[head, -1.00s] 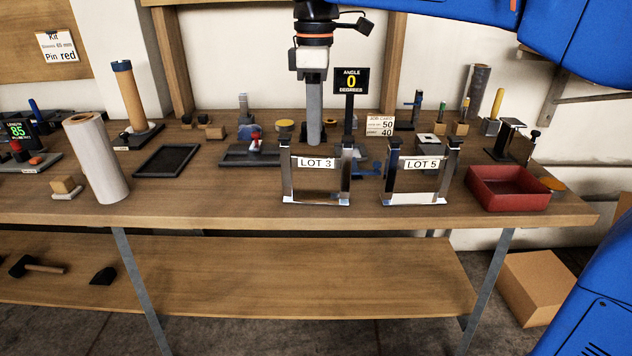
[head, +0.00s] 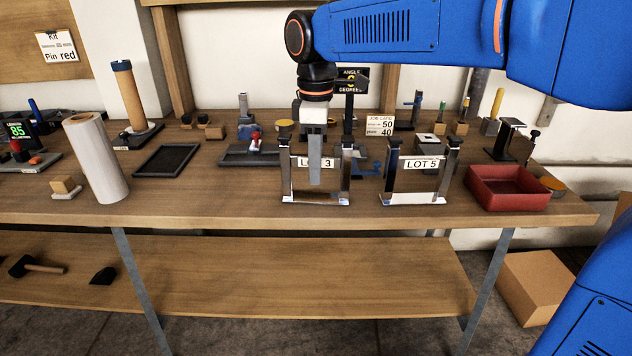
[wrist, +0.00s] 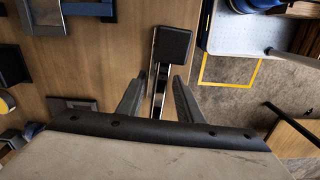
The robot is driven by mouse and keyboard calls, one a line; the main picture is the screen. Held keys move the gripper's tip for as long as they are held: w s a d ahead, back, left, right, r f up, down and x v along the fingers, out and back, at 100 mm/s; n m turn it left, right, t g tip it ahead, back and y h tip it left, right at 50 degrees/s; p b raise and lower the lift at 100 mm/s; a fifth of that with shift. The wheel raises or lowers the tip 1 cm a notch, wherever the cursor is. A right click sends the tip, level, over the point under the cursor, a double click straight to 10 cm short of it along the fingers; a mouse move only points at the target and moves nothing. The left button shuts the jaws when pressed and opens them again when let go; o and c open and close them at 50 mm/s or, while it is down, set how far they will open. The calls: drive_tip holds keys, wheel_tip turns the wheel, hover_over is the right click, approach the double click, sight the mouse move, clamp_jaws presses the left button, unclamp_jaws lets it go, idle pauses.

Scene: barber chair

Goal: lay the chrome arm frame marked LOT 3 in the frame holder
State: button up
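The chrome arm frame marked LOT 3 (head: 290,190) stands upright near the table's front edge, with black pads on its posts. My gripper (head: 315,180) points down in front of it and hides part of its label. In the wrist view my gripper (wrist: 157,92) is open. A chrome bar with a black pad, apparently the LOT 3 frame (wrist: 172,46), shows between and beyond the fingers; contact cannot be told. I cannot tell which fixture is the frame holder.
A similar frame marked LOT 5 (head: 421,196) stands close on the right. A red tray (head: 508,200) lies beyond it. A black shallow tray (head: 167,172) and a pale roll (head: 96,160) are on the left. Bare table (head: 225,200) lies left of LOT 3.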

drive_tip(key=shift+c, duration=0.6)
clamp_jaws()
drive_tip(key=shift+r, duration=0.1)
